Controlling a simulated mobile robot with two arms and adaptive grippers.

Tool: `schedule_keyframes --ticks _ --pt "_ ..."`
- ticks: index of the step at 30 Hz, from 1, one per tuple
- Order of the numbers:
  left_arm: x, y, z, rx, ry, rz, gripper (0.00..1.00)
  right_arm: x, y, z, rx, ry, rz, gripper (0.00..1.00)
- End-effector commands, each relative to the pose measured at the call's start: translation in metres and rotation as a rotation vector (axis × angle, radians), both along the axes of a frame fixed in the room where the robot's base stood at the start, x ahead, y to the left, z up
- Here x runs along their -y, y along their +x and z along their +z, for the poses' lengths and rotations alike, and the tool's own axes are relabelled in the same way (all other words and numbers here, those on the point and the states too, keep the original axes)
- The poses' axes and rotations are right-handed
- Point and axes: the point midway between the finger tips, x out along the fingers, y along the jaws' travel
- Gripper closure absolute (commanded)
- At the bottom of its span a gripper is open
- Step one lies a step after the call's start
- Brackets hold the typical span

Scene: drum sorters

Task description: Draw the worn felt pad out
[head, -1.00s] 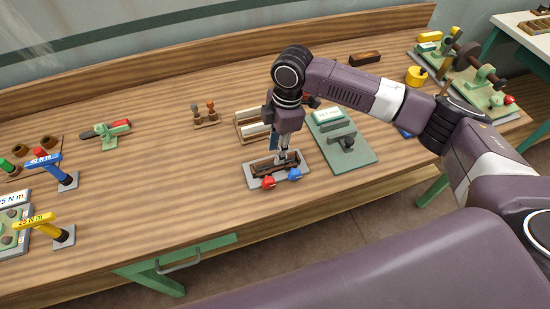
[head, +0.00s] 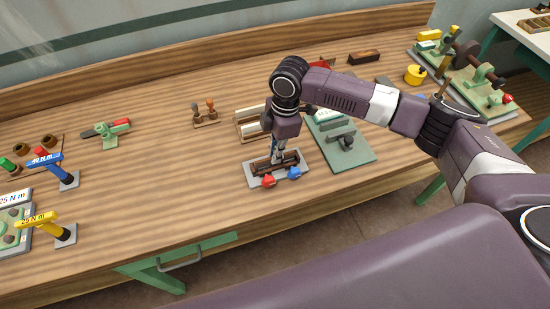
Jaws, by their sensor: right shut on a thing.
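A grey fixture plate (head: 305,172) lies near the front edge of the bench, with a red knob (head: 268,181) and a blue knob (head: 294,173) on its front side. A dark brown slotted holder (head: 289,158) sits on the plate. My right gripper (head: 275,160) points down into it, its fingers shut at the slot. The worn felt pad is mostly hidden between the fingers and the holder, too small to make out clearly. My left gripper is not in view.
A wooden tray with pale strips (head: 247,124) stands just behind. A green plate with a grey clamp (head: 347,160) is close on the right. The bench between is clear.

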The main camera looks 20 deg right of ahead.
Motion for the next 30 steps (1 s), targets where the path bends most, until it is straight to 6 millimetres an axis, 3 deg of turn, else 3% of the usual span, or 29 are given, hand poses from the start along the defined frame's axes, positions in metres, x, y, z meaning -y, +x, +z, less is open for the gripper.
schedule_keyframes --ticks 5,11,17,24,30 --pt "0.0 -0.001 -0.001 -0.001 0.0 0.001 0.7 0.0 0.001 0.003 0.001 0.001 0.0 1.0" --pt "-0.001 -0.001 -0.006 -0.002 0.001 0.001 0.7 0.0 0.002 0.022 0.005 0.001 -0.001 1.0" --pt "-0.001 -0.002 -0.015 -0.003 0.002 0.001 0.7 -0.001 0.002 0.066 0.007 0.002 0.001 1.0" --pt "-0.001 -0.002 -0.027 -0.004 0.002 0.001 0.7 -0.001 0.002 0.135 0.006 0.002 0.0 1.0" --pt "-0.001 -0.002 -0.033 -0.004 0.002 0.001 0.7 -0.001 0.001 0.177 0.004 0.002 0.001 1.0"
